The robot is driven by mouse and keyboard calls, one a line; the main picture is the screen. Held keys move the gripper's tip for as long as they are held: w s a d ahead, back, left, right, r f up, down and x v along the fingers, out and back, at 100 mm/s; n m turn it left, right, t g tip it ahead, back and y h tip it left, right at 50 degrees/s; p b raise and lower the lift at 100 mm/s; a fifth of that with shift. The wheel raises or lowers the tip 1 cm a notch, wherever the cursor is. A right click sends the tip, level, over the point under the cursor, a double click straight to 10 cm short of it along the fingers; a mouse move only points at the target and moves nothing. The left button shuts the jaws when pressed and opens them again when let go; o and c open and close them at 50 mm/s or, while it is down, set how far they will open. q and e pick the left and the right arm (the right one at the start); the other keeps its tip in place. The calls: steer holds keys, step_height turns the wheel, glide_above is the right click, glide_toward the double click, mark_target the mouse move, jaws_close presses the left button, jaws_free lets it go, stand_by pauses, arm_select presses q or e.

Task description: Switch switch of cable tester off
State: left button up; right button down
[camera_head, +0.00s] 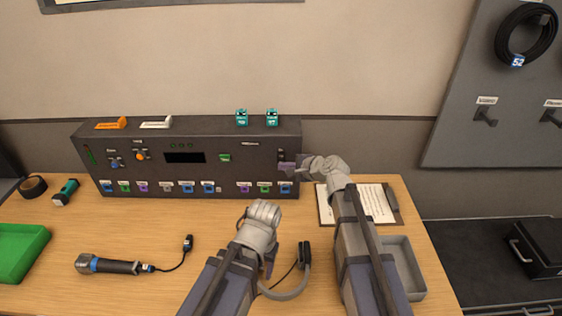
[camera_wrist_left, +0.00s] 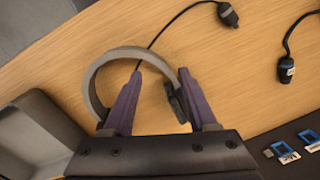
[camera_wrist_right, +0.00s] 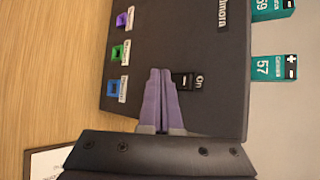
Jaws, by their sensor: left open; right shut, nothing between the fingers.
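The cable tester (camera_head: 240,140) is the long dark panel box at the back of the table. In the right wrist view its dark face (camera_wrist_right: 170,35) has a small black switch (camera_wrist_right: 186,81) beside the word "On". My right gripper (camera_head: 288,167) is at the box's right end, and it also shows in the right wrist view (camera_wrist_right: 160,75). Its fingers are shut together, empty, right beside the switch; I cannot tell whether they touch it. The switch's exact tilt is unclear. My left gripper (camera_wrist_left: 158,75) is open and empty above the table, over the headset (camera_wrist_left: 98,70).
A flashlight (camera_head: 105,264) and a cable plug (camera_head: 188,242) lie at the front left, near a green tray (camera_head: 18,250). A clipboard (camera_head: 372,203) and a grey tray (camera_head: 405,262) are at the right. Teal blocks (camera_head: 242,117) stand on the box.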

steer(key=shift+s, duration=0.15)
steer(key=s, duration=0.4)
steer(key=shift+s+r+p, duration=0.3)
steer(key=shift+s, duration=0.05)
steer(key=s+a+f+n+g+h, duration=0.1)
steer(key=s+a+f+n+g, duration=0.15)
steer(key=s+f+n, duration=0.35)
steer(key=s+d+f+n+g+h, duration=0.2)
steer(key=s+n, duration=0.4)
steer(key=s, duration=0.3)
steer(key=s+d+f+n+g+h, duration=0.3)
steer(key=s+d+n+g+h, duration=0.2)
steer(key=s, duration=0.4)
steer(key=shift+s+d+n+h, duration=0.3)
steer(key=shift+n+h, duration=0.2)
steer(key=shift+h, duration=0.2)
steer(key=shift+s, duration=0.1)
